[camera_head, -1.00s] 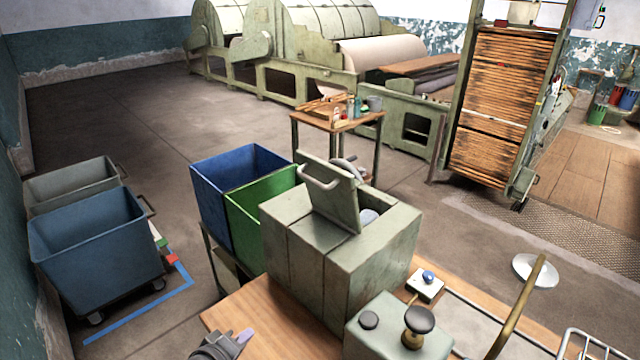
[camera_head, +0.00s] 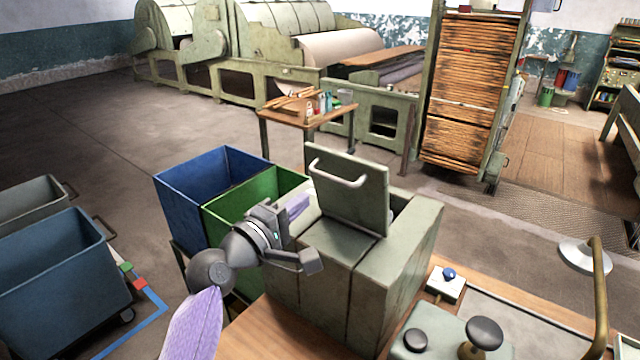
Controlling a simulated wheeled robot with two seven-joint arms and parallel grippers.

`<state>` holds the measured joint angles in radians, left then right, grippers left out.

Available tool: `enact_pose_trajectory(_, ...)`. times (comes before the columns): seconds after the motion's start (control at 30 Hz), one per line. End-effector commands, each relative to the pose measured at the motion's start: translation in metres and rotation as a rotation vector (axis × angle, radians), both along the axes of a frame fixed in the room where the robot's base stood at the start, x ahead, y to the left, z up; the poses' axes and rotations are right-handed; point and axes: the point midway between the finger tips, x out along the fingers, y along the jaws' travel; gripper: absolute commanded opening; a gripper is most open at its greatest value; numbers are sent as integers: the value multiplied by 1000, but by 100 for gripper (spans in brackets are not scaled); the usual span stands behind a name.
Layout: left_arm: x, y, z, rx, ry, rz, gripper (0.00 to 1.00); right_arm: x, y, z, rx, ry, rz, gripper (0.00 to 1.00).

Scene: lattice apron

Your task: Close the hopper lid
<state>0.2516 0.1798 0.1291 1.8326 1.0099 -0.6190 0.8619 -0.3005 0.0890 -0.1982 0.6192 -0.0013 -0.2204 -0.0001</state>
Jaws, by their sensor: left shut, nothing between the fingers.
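The hopper (camera_head: 400,262) is a grey-green metal box on the wooden worktop. Its lid (camera_head: 352,196) stands raised, tilted up from the box top, with a pale bar handle (camera_head: 338,174) near its upper edge. Part of the opening shows to the right behind the lid. My left gripper (camera_head: 308,262) is at the left front of the hopper, below and left of the lid. Its fingers are shut and empty, apart from the handle; whether they touch the box I cannot tell. My right gripper is not in view.
Blue (camera_head: 195,190) and green (camera_head: 240,210) bins stand left of the hopper. A box with black knobs (camera_head: 484,333) and a small blue-knobbed switch (camera_head: 448,275) sit at the right front. A brass curved rail (camera_head: 600,290) is at the far right.

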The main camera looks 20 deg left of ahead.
Motion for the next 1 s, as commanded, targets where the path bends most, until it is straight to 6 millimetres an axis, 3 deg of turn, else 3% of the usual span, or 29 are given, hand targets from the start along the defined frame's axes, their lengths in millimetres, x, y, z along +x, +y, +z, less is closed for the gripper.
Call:
enact_pose_trajectory(0.13,28,-11,2,-3,0,0,0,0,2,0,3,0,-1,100)
enact_pose_trajectory(0.33,51,-19,3,0,1,1,0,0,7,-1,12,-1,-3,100)
enact_pose_trajectory(0.77,56,-21,4,1,2,2,0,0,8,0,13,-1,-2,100)
enact_pose_trajectory(0.87,56,-21,7,4,11,2,0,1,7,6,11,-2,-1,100)
enact_pose_trajectory(1.0,57,-21,17,19,51,1,0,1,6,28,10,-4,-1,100)
